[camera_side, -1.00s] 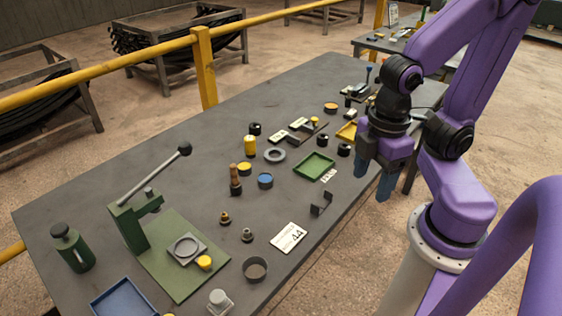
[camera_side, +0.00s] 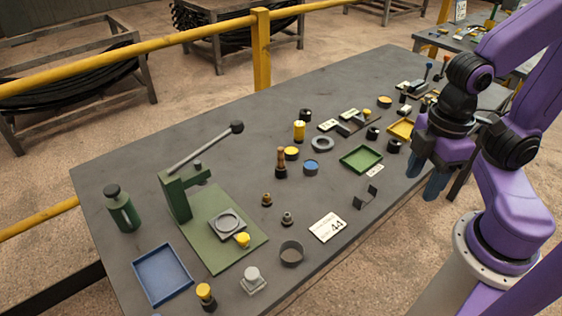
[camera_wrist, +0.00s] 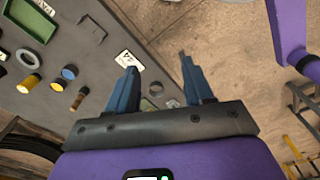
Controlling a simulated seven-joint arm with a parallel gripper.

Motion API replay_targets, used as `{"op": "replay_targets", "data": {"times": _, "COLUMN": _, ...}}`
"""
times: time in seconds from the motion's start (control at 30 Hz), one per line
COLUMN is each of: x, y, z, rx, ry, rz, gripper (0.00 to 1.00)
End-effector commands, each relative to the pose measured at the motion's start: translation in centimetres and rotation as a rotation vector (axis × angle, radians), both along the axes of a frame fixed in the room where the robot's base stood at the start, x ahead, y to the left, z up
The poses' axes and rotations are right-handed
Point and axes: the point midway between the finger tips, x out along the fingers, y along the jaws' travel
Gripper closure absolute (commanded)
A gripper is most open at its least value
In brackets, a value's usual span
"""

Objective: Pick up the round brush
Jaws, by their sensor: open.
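The round brush (camera_side: 281,160) seems to be the upright piece with a brown wooden handle and a dark base, near the middle of the table in the side view. It also shows in the wrist view (camera_wrist: 80,97), at the left. My gripper (camera_side: 424,180) is beyond the table's near right edge, well to the right of the brush and apart from it. In the wrist view my gripper (camera_wrist: 155,62) has its two blue fingers spread, with nothing between them.
A yellow cylinder (camera_side: 299,131), a blue-topped round tin (camera_side: 311,167) and a yellow-topped tin (camera_side: 291,153) stand close around the brush. A green tray (camera_side: 361,159) lies between it and my gripper. A green lever press (camera_side: 178,194) stands to the left.

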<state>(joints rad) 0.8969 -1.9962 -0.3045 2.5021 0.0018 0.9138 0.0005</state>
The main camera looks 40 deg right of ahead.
Motion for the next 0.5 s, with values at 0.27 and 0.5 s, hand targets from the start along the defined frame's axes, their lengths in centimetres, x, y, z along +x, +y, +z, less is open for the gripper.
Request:
{"op": "replay_targets", "data": {"times": 0.27, "x": 0.6, "y": 0.4, "z": 0.1, "rx": -0.001, "ry": 0.000, "rz": 0.005, "gripper": 0.48}}
{"op": "replay_targets", "data": {"times": 0.5, "x": 6.4, "y": 3.6, "z": 1.1, "rx": -0.010, "ry": -0.002, "rz": 0.078, "gripper": 0.48}}
